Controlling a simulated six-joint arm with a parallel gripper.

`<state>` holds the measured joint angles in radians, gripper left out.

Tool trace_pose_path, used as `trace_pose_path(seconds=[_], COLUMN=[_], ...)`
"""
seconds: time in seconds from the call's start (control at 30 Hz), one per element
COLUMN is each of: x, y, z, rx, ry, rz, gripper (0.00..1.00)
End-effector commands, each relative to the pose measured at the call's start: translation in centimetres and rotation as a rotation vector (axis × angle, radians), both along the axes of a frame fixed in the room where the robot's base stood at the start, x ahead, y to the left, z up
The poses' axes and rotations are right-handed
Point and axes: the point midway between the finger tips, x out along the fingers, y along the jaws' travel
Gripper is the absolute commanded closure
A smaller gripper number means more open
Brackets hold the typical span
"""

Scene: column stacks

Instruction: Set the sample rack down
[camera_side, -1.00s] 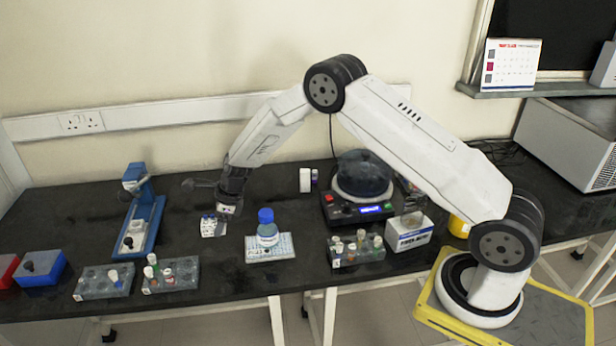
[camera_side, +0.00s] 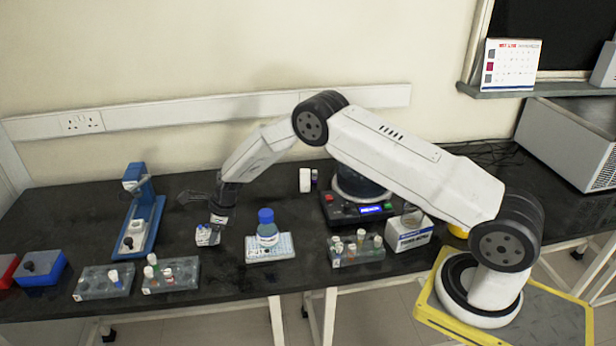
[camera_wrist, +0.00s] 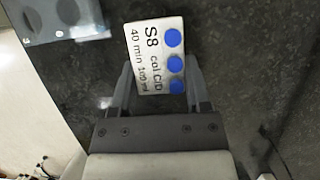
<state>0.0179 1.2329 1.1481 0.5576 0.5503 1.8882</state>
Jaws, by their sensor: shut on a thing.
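My gripper is shut on the rack. I cannot tell whether its underside touches the bench. The fingers hide its sides.
A blue-capped bottle (camera_side: 267,232) on a white pad (camera_side: 285,244) stands close to the right. Grey tube racks (camera_side: 188,275) (camera_side: 92,284) lie nearer the front edge. A blue stand (camera_side: 152,228) is to the left.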

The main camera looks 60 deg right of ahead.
Motion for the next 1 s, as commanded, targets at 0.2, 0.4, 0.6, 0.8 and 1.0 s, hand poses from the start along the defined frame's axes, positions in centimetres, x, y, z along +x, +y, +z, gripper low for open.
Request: trace_pose_path(seconds=[0.2, 0.4, 0.6, 0.8, 1.0], x=[0.0, 0.0, 0.0, 0.0, 0.0], y=[0.0, 0.0, 0.0, 0.0, 0.0], z=[-1.8, -1.9, -2.1, -2.1, -2.1], rx=[-0.001, 0.0, -0.001, -0.001, -0.001], ry=[-0.002, -0.003, -0.002, -0.002, -0.002], rz=[0.0, 0.0, -0.001, -0.001, -0.001], gripper=[0.99, 0.99, 0.99, 0.04, 0.04])
